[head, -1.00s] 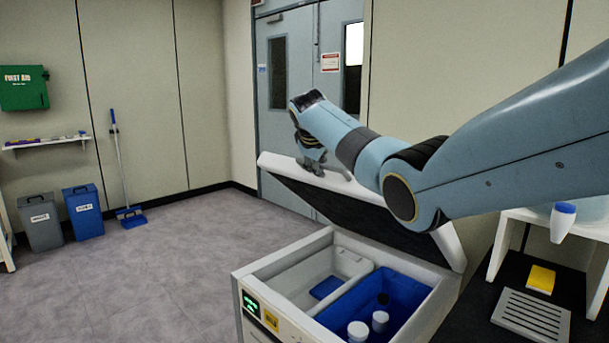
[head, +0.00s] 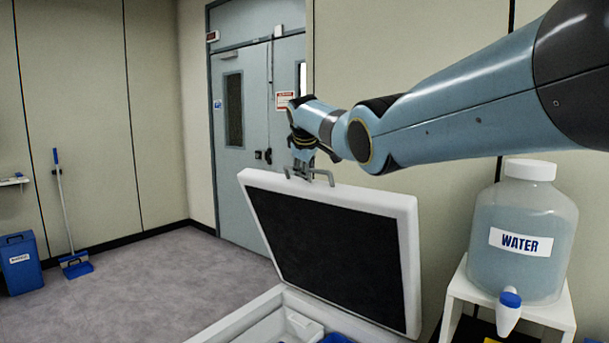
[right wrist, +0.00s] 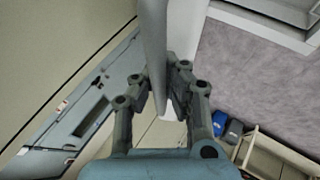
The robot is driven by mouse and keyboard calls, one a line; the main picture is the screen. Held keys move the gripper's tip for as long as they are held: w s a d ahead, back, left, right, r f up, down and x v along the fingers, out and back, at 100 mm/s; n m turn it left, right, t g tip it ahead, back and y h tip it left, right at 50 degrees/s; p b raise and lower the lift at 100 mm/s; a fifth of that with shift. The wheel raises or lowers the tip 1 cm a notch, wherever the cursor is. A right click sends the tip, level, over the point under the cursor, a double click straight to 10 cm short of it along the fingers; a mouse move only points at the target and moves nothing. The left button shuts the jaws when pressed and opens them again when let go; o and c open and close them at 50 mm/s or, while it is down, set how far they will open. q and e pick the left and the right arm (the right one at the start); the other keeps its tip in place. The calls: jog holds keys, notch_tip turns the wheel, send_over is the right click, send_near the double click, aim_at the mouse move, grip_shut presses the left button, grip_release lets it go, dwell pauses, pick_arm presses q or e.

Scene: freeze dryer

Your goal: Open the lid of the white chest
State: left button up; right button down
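The white chest (head: 247,318) is at the bottom of the head view, mostly cut off by the frame. Its lid (head: 408,250) stands raised and steeply tilted, with the dark inner panel facing me. A grey handle (head: 322,176) sits at the lid's upper edge. My right gripper (head: 303,173) is at this handle. In the right wrist view, the fingers (right wrist: 160,90) are closed in on both sides of the grey handle bar (right wrist: 153,45), against the white lid. My left gripper is not in view.
A water jug (head: 523,215) with a spigot stands on a white stand (head: 530,312) to the right of the lid. A double door (head: 250,150) is behind.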

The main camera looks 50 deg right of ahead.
jog(key=shift+d+r, duration=0.1)
jog(key=shift+r, duration=0.1)
jog(key=c, duration=1.9)
grip_release()
jog(key=shift+w, duration=0.1)
jog(key=shift+c, duration=0.2)
jog(key=o, duration=0.6)
jog(key=shift+a, duration=0.2)
jog(key=shift+d, duration=0.1)
jog(key=v, duration=1.2)
jog(key=shift+f, duration=0.1)
